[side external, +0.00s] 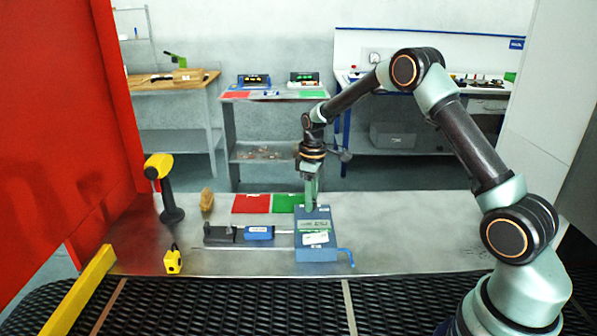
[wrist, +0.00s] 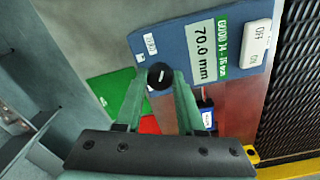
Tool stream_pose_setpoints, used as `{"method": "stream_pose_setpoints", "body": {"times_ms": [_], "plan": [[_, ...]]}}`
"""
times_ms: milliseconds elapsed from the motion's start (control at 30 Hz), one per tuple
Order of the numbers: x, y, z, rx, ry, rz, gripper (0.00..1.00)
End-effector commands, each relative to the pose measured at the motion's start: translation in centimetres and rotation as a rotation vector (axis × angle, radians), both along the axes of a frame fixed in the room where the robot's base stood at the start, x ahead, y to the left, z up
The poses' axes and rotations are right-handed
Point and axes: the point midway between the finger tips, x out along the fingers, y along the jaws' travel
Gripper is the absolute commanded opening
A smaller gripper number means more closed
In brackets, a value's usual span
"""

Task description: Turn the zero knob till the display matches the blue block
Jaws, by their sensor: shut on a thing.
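The blue gauge box (side external: 316,252) stands on the metal table, with its display (side external: 314,225) on top. In the wrist view the display (wrist: 203,52) reads 70.0 mm. The round black zero knob (wrist: 160,76) is at the box's edge, between my fingertips. My gripper (wrist: 161,82) is shut on the knob; in the side view my gripper (side external: 309,207) points down onto the box. The blue block (side external: 259,232) with a white label lies left of the box, at the dark measuring slide (side external: 219,235). The block's label is too small to read.
A red mat (side external: 250,203) and a green mat (side external: 287,203) lie behind the slide. A yellow scanner (side external: 160,168) on a black stand, a brush (side external: 207,200) and a yellow tape measure (side external: 173,261) stand left. The black mesh belt (side external: 240,307) runs along the front.

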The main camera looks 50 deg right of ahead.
Motion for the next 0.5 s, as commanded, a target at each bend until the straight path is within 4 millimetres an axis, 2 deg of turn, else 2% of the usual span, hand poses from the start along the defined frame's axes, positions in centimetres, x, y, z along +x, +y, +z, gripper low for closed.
{"method": "stream_pose_setpoints", "body": {"times_ms": [33, 67, 100, 367, 500], "plan": [[0.28, 0.32, 0.19, -0.001, -0.007, 0.007, 0.49], [0.27, 0.31, 0.19, -0.002, -0.006, 0.007, 0.61], [0.25, 0.28, 0.17, -0.002, -0.006, 0.006, 0.68], [0.11, 0.15, 0.08, 0.000, -0.002, 0.003, 0.68], [0.12, 0.11, 0.66, -0.001, -0.004, 0.002, 0.68]]}}
